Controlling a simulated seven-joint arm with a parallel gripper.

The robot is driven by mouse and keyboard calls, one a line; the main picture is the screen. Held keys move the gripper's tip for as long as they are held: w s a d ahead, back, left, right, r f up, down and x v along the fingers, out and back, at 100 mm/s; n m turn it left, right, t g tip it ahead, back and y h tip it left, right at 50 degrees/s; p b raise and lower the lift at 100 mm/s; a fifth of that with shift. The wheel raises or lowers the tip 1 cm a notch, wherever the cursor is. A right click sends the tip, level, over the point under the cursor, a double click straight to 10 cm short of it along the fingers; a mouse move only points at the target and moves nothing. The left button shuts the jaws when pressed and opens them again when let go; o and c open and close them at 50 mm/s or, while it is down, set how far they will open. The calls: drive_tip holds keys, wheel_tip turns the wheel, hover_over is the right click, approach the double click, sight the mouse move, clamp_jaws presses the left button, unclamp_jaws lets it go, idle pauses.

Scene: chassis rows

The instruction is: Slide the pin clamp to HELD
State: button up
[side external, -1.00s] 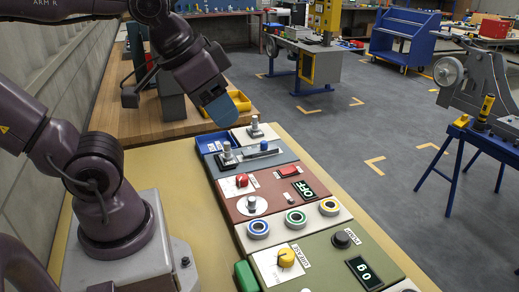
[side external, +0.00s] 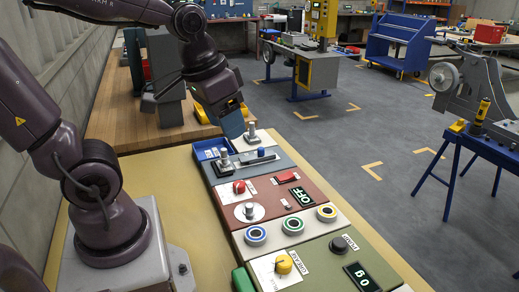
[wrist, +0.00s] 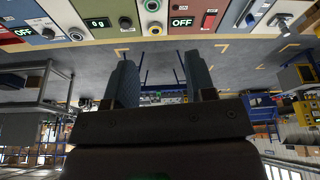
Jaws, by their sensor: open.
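The blue-grey module of the chassis row (side external: 284,161) carries a slot with a blue knob (side external: 261,153) and, left of it, an upright metal pin on a dark base (side external: 224,158). I cannot tell for sure which part is the pin clamp, and no HELD label is readable. My gripper (side external: 233,130) hangs over the far end of the row, behind these parts and apparently above them. In the wrist view its two fingers (wrist: 162,76) are spread with nothing between them. The blue-grey module shows only partly at the wrist view's top edge (wrist: 237,14).
A second upright pin (side external: 252,134) stands on the pale far module, beside a blue tray (side external: 207,149). Nearer lie a red module (side external: 270,206) with an OFF display, a ring-button strip (side external: 290,225) and a green module (side external: 320,270). Open floor lies right of the bench.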

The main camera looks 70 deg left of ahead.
drive_tip(key=w+a+f+n+g, duration=0.1)
drive_tip(key=w+a+f+n, duration=0.1)
drive_tip(key=w+a+f, duration=0.3)
drive_tip(key=w+a+f+n+g, duration=0.1)
drive_tip(key=w+a+f+n, duration=0.15)
drive_tip(key=a, duration=0.35)
drive_tip(key=n+t+y, duration=0.2)
drive_tip(key=n+y, duration=0.1)
approach(261, 148)
drive_tip(key=x, duration=0.9)
drive_tip(key=shift+a+f, duration=0.1)
drive_tip(key=shift+f, duration=0.05)
